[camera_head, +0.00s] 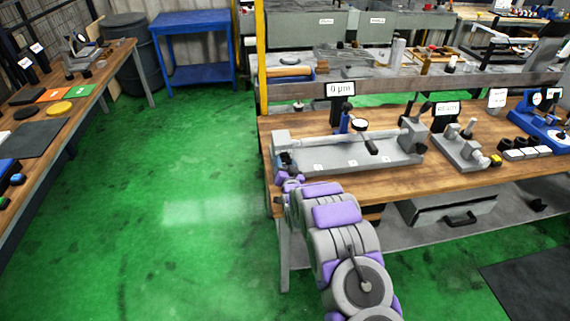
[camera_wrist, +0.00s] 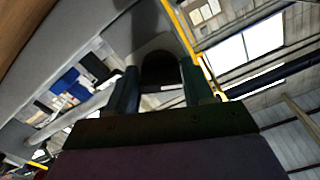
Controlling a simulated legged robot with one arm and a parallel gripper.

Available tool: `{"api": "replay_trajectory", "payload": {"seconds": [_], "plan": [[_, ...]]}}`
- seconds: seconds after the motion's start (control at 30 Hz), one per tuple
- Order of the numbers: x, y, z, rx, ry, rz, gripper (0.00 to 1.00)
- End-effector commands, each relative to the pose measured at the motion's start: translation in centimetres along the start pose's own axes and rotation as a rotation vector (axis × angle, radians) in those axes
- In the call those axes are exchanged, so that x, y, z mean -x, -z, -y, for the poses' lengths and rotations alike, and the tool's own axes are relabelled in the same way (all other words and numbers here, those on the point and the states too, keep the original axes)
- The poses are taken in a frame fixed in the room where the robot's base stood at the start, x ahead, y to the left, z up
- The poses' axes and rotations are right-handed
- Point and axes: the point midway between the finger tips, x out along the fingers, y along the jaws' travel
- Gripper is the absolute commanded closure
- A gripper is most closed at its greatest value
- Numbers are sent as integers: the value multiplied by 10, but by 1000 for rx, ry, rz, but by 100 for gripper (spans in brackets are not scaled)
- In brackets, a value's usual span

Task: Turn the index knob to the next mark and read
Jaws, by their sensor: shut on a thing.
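A grey bench fixture (camera_head: 350,153) with a long horizontal bar and a dial gauge (camera_head: 360,125) stands on the wooden bench. A sign reading "0 µm" (camera_head: 340,89) stands behind it. My gripper (camera_head: 287,163) is at the fixture's left end, at the bench's near left corner. In the wrist view its two fingers stand on either side of a dark rounded knob (camera_wrist: 160,68), and the gripper is shut on it. The knob's marks cannot be made out. In the head view my arm and gripper hide most of the knob. The gauge's needle is too small to read.
A smaller grey fixture (camera_head: 459,148) with a sign and a blue device (camera_head: 542,122) stand further right on the wooden bench (camera_head: 400,177). A yellow post (camera_head: 261,55) rises behind the bench's left end. The green floor (camera_head: 170,220) to the left is open.

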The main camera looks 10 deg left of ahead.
Motion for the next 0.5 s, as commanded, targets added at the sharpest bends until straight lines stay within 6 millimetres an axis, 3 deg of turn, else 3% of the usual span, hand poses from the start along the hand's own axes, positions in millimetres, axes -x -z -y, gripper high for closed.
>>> {"api": "replay_trajectory", "payload": {"seconds": [0.27, 0.5], "plan": [[0, 0, -1, -39, -2, 0, 79], [0, 1, 0, -177, -2, 0, 79]]}}
